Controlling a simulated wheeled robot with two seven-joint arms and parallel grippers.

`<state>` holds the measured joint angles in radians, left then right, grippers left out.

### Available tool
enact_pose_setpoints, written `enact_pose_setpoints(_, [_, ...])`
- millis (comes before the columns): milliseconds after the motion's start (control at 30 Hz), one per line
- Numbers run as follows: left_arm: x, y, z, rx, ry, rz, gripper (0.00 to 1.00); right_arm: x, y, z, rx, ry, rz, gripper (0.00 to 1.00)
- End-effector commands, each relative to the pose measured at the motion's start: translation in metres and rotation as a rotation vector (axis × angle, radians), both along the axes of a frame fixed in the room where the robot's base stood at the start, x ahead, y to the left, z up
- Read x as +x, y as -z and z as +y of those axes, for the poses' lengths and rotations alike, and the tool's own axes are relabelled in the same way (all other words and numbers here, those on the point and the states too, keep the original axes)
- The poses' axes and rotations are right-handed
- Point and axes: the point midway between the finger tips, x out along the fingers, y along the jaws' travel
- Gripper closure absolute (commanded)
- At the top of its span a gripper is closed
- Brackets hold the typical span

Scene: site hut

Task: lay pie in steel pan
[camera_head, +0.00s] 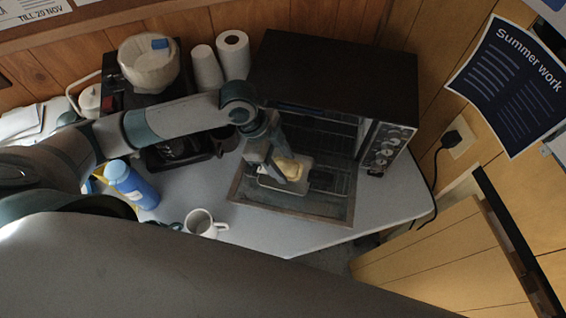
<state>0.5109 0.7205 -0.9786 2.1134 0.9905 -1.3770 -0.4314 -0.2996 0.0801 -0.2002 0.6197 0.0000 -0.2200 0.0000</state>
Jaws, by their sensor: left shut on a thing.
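The pie (291,168) is small and golden-yellow, in front of the open oven. My left gripper (275,167) is shut on it, with the jaws at the pie's left side. The steel pan (297,186) shows as a grey flat piece below and around the pie, at the oven's mouth. The pie and gripper cover part of it. I cannot tell whether the pie touches the pan. My right gripper is not in view.
The black toaster oven (335,75) has its door (315,205) lowered over the counter (230,220). A white mug (204,223) and blue bottle (134,186) stand left of the door. A coffee maker (116,92) and paper cups (207,70) stand behind my left arm.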

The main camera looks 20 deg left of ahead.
Motion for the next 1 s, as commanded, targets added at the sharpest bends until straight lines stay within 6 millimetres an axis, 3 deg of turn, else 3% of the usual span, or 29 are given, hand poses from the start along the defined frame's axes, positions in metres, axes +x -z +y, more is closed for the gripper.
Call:
enact_pose_setpoints(167, [0.0,0.003,0.0,0.0,0.0,0.0,0.78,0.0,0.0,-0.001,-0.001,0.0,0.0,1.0])
enact_pose_setpoints(200, [0.0,0.002,0.0,0.0,0.0,0.0,0.44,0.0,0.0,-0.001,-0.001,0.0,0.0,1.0])
enact_pose_setpoints(267, [0.0,0.002,0.0,0.0,0.0,0.0,0.35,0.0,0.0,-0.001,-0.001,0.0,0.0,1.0])
enact_pose_setpoints(700, [0.0,-0.003,0.001,0.0,0.001,-0.001,0.35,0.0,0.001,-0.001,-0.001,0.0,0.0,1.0])
enact_pose_setpoints(1000, [0.0,-0.036,0.015,0.0,0.0,-0.004,0.35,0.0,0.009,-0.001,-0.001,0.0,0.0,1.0])
